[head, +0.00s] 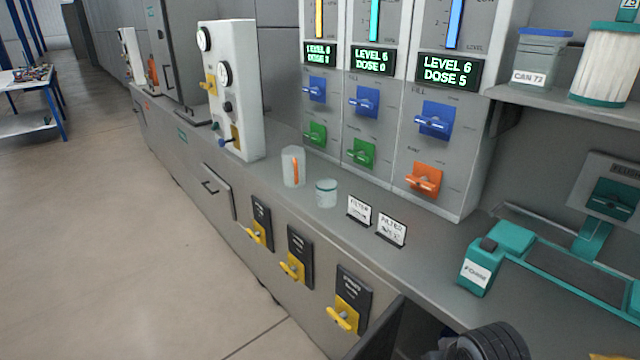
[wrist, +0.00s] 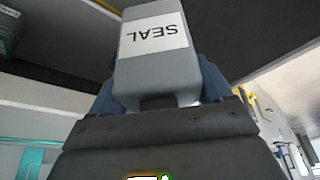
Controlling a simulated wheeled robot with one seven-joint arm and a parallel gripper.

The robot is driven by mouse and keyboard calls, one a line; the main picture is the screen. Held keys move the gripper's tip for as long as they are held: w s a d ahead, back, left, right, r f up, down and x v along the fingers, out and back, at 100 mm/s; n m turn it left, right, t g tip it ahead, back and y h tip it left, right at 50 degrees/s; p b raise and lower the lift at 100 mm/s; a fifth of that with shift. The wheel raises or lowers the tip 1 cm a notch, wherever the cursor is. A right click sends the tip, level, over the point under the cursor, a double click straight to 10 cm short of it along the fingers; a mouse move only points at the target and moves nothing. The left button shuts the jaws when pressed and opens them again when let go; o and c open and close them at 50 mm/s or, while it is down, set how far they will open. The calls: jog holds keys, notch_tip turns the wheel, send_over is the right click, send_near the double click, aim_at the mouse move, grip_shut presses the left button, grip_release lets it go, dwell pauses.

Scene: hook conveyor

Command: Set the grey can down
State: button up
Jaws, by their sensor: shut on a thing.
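The grey can (wrist: 150,75) fills the upper middle of the wrist view. It is a smooth grey block with rounded edges and a white label reading SEAL, upside down in this view. My gripper (wrist: 158,92) is shut on it, with bluish fingers showing at its left and right sides. The can's far end and what lies beneath it are hidden. In the head view I cannot make out the grey can or the fingers; only a dark ridged part of my arm shows at the bottom right.
Dispensers with coloured valves (head: 436,120) stand behind. A shelf (head: 560,101) holds a container marked CAN (head: 541,58).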

jog(key=shift+s+a+f, duration=0.3)
jog(key=shift+s+f, duration=0.2)
jog(key=shift+w+a+r, duration=0.2)
jog(key=shift+w+r, duration=0.05)
jog(key=shift+w+d+r, duration=0.2)
jog(key=shift+w+r, duration=1.3)
jog(key=shift+r, duration=0.1)
jog(key=shift+d, duration=0.1)
